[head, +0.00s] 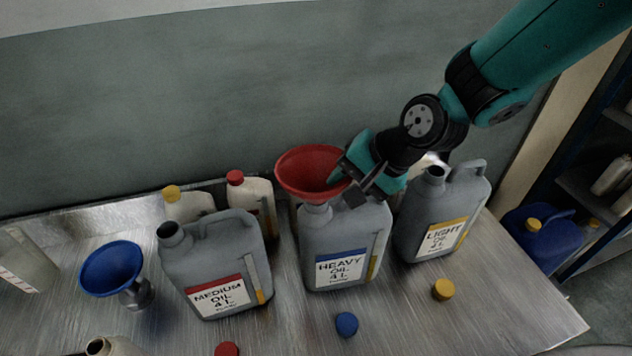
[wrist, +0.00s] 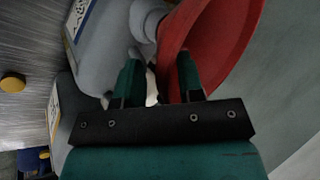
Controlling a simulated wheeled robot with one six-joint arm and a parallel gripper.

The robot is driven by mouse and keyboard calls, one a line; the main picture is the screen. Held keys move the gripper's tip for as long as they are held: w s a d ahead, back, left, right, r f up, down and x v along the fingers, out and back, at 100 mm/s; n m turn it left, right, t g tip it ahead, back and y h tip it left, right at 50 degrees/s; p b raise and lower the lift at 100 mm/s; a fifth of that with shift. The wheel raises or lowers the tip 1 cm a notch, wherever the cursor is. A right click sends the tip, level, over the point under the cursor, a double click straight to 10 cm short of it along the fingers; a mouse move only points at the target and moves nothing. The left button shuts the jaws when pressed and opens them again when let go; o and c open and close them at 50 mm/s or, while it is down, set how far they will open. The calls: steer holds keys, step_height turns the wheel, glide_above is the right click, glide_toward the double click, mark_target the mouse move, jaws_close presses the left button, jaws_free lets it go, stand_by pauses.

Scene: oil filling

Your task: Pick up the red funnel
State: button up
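The red funnel (head: 305,168) stands upright with its spout in the neck of the grey HEAVY OIL can (head: 343,240), which has a blue-banded label. My gripper (head: 350,186) is at the funnel's right side, close to its rim and above the can. In the wrist view, the funnel (wrist: 225,35) fills the upper right. My gripper's two fingers (wrist: 160,80) are apart, with part of the red wall showing between them. The right finger overlaps the funnel; I cannot tell whether it touches. The spout is hidden inside the can.
The grey MEDIUM OIL can (head: 215,262) stands left and the LIGHT OIL can (head: 440,215) right, close to my gripper. A blue funnel (head: 112,268) is at the left. Blue (head: 346,324), yellow (head: 443,289) and red (head: 227,349) caps lie in front. A wall (head: 200,100) stands behind.

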steer(key=shift+w+a+f, duration=0.15)
steer(key=shift+a+f, duration=0.25)
steer(key=shift+f, duration=0.2)
jaws_close()
steer(key=shift+r, duration=0.1)
